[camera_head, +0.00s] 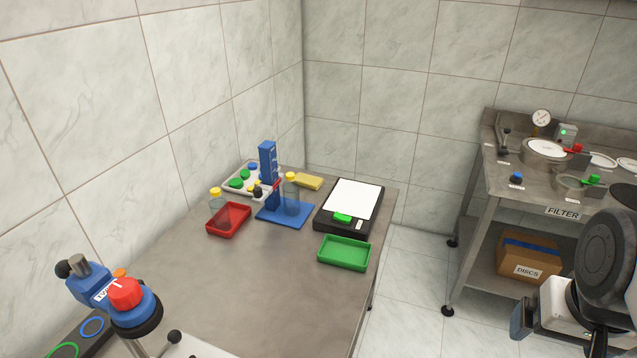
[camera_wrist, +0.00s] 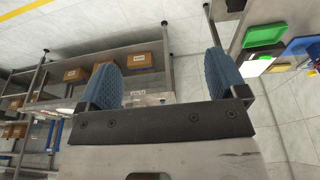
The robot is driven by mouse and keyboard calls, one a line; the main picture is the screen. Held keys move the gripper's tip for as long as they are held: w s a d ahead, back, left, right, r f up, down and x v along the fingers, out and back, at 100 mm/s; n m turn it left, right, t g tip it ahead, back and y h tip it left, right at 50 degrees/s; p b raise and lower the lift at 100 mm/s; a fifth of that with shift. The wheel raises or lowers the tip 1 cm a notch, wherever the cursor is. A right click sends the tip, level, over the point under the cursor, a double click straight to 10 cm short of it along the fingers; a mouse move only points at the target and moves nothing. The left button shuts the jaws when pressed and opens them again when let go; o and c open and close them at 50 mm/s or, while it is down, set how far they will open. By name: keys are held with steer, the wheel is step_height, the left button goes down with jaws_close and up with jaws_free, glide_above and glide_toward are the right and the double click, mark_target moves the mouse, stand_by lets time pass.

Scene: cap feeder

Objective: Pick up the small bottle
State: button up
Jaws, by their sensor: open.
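Two clear bottles with yellow caps stand on the near table in the head view. One bottle (camera_head: 216,207) is at the red tray (camera_head: 229,221), its lower part hidden by the tray wall. The other bottle (camera_head: 291,199) stands on the blue base of the cap feeder (camera_head: 268,172) and looks taller. My gripper (camera_wrist: 161,70) is open and empty, its blue ribbed fingers wide apart in the wrist view. In the head view it is at the lower right, far from both bottles, with a blue finger (camera_head: 521,319) showing.
A black scale (camera_head: 322,222) with a white top and a green tray (camera_head: 344,253) are on the table's right. A capping device (camera_head: 125,296) stands at front left. The filter bench (camera_head: 490,180) is at right, across a floor gap. The table's middle is clear.

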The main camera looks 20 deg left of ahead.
steer(key=shift+w+r, duration=0.1)
steer(key=w+a+r+n, duration=0.2)
steer(key=w+a+r, duration=0.15)
steer(key=w, duration=0.55)
steer(key=w+a+r+n, duration=0.1)
steer(key=w+a+r, duration=0.1)
steer(key=w+a, duration=0.45)
steer(key=w+a+f+n+g, duration=0.1)
steer(key=w+a+n, duration=0.1)
steer(key=w+a, duration=0.55)
steer(key=w+a+n, duration=0.1)
steer(key=w+a, duration=0.4)
steer(key=w, duration=0.6)
steer(key=n+g, duration=0.2)
steer(key=n, duration=0.3)
glide_toward(289, 174)
steer(key=f, duration=0.3)
steer(key=d+f, duration=0.1)
steer(key=f, duration=0.1)
steer(key=shift+f, duration=0.15)
steer(key=shift+a+f+n, duration=0.2)
steer(key=shift+a+n, duration=0.1)
steer(key=shift+a, duration=0.1)
